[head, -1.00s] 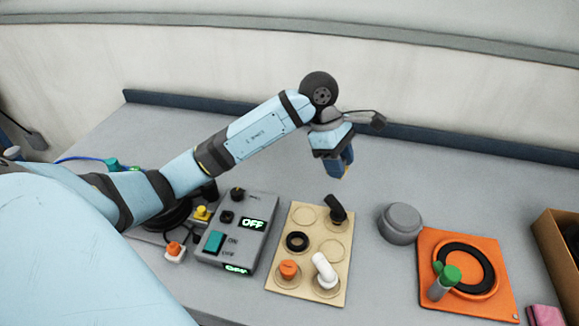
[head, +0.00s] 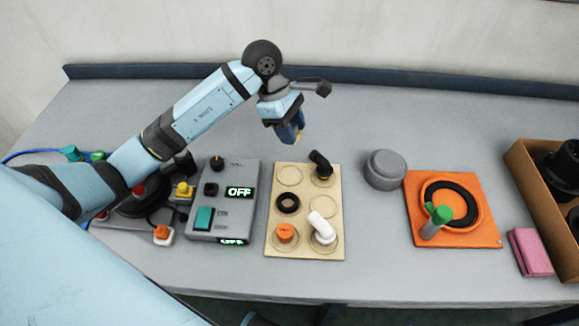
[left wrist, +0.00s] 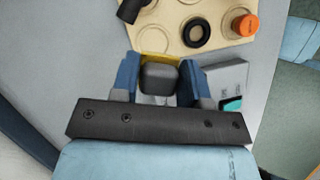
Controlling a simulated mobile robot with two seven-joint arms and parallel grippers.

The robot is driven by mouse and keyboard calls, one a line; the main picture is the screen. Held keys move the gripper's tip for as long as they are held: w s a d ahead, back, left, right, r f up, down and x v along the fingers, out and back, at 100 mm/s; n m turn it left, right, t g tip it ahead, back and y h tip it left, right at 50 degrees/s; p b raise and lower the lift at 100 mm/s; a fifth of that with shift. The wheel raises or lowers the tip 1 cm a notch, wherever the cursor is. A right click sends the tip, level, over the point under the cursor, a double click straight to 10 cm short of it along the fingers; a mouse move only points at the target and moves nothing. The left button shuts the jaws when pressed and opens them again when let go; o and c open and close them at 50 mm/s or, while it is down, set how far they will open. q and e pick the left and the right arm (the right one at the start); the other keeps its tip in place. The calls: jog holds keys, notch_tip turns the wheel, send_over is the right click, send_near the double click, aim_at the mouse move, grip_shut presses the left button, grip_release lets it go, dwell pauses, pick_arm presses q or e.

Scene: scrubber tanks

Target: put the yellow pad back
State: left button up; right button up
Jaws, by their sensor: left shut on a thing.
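The yellow pad (left wrist: 154,61) shows as a yellow edge beyond a dark grey block (left wrist: 159,79) between the fingers in the left wrist view. The gripper is above the table, just behind the wooden board (head: 272,220). The board has several round marked places. Its back-left and middle-right circles are empty. The others hold a black handled piece (head: 321,163), a black ring (head: 288,203), an orange piece (head: 286,233) and a white piece (head: 322,229).
A grey control box (head: 240,165) with OFF displays stands left of the board. A grey round lid (head: 385,170), an orange plate (head: 487,232), pink pads (head: 530,252) and a cardboard box (head: 523,166) are to the right. The table behind the board is clear.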

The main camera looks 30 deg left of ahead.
aim_at(295, 177)
pick_arm(q)
notch_tip(295, 177, down, 14)
jog(key=shift+f+p, duration=0.15)
jog(key=shift+p, duration=0.25)
jog(key=shift+f, duration=0.1)
jog(key=o, duration=0.4)
jog(key=shift+f, duration=0.1)
jog(key=o, duration=0.4)
jog(key=shift+o, duration=0.2)
jog(key=shift+r, duration=0.35)
jog(key=v, duration=1.2)
jog(key=shift+b, duration=0.45)
jog(key=shift+f, duration=0.1)
